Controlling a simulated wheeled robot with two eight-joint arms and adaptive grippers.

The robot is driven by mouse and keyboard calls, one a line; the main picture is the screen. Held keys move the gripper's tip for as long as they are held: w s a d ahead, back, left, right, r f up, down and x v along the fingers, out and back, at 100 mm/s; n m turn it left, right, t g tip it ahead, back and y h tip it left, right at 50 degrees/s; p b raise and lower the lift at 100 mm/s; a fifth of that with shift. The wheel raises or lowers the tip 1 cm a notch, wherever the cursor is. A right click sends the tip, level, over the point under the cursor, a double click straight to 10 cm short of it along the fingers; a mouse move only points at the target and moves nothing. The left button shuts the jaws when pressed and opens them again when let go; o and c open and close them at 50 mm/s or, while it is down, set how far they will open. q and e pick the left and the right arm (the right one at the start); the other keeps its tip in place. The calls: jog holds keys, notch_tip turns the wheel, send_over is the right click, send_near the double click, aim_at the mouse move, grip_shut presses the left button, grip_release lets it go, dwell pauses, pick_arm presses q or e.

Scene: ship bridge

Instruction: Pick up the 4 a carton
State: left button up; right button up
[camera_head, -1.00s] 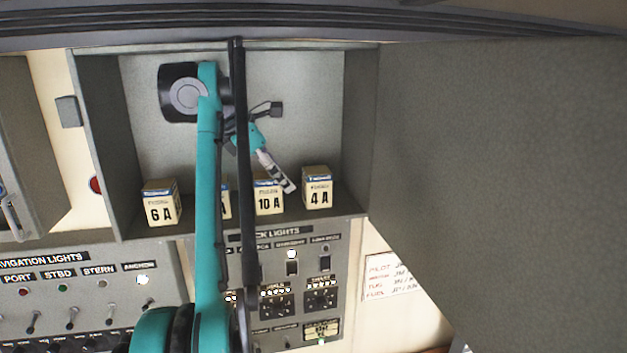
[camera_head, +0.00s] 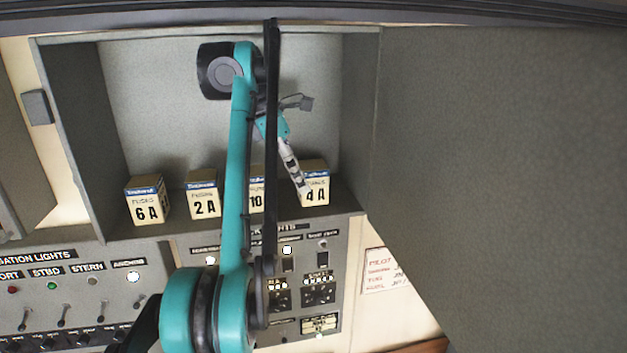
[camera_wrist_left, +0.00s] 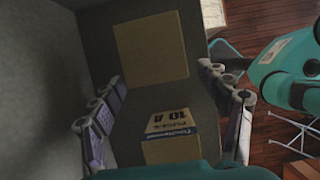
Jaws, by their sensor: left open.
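The 4 A carton (camera_head: 318,188) is a small cream box with a blue band and black lettering. It stands upright at the right end of the cabinet shelf in the head view. My left gripper (camera_head: 300,189) reaches down in front of its left edge and hides part of it. In the wrist view my left gripper (camera_wrist_left: 160,82) has its fingers spread wide. A plain beige square face (camera_wrist_left: 150,48) shows beyond them; I cannot tell what it belongs to. The 10 A carton (camera_wrist_left: 168,135) appears upside down below it. Contact is not visible. My right gripper is not in view.
The 10 A carton (camera_head: 257,195) stands left of the 4 A carton, partly hidden by my arm. The 2 A carton (camera_head: 203,195) and 6 A carton (camera_head: 147,200) are farther left. The cabinet's side wall (camera_head: 360,120) is close on the right. A switch panel (camera_head: 320,265) lies below.

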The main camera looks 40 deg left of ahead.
aim_at(311, 165)
pick_arm(q)
jog(key=shift+w+d, duration=0.25)
jog(key=shift+w, duration=0.35)
jog(key=shift+w+d+f+p, duration=0.1)
jog(key=shift+w+d+p, duration=0.25)
jog(key=shift+w+d, duration=0.55)
jog(key=shift+x, duration=1.1)
jog(key=shift+w+d+f, duration=0.15)
jog(key=shift+w+f, duration=0.05)
jog(key=shift+f, duration=0.1)
jog(key=shift+s, duration=0.15)
jog(key=c, duration=1.5)
jog(key=shift+r, duration=0.15)
